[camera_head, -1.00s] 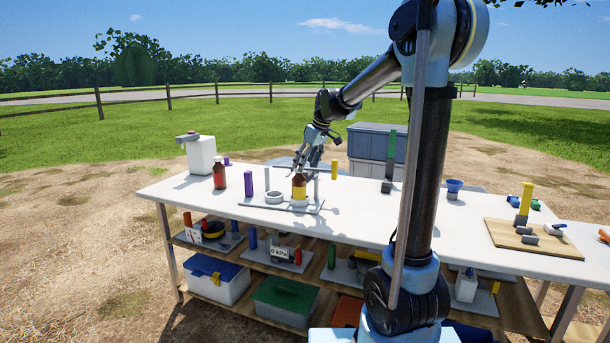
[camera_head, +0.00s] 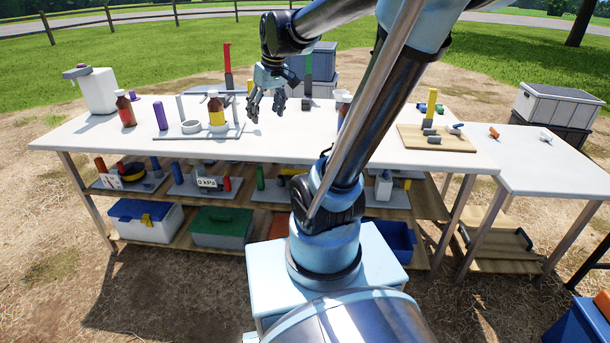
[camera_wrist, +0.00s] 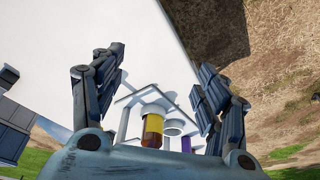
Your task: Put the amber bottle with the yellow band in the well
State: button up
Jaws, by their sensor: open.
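The amber bottle with the yellow band (camera_head: 216,107) stands upright on the grey plate (camera_head: 180,136) on the table. Its base sits inside a pale ring-shaped well (camera_head: 219,128), and the wrist view shows the bottle (camera_wrist: 153,128) with the ring round its base. How deep it sits cannot be told. A second pale ring (camera_head: 190,127) beside it is empty. My gripper (camera_head: 267,114) is open and empty, to the right of the bottle and apart from it. In the wrist view the spread fingers show on both sides.
Another amber bottle (camera_head: 126,111) stands at the left, near a white container (camera_head: 97,90) and a purple cylinder (camera_head: 160,116). A horizontal bar (camera_head: 200,93) stands over the plate. A wooden board (camera_head: 440,145) lies at the right. The front table edge is clear.

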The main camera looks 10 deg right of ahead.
jog(key=s+d+f+m+h, duration=0.1)
jog(key=s+d+f+m, duration=0.1)
jog(key=s+d+f, duration=0.2)
jog(key=s+d+f+m, duration=0.3)
jog(key=s+f, duration=0.6)
jog(key=s, duration=0.5)
jog(key=shift+d+f+h, duration=0.4)
jog(key=shift+d, duration=0.25)
jog(key=shift+w, duration=0.1)
jog(key=shift+w+f, duration=0.2)
jog(key=shift+w, duration=0.35)
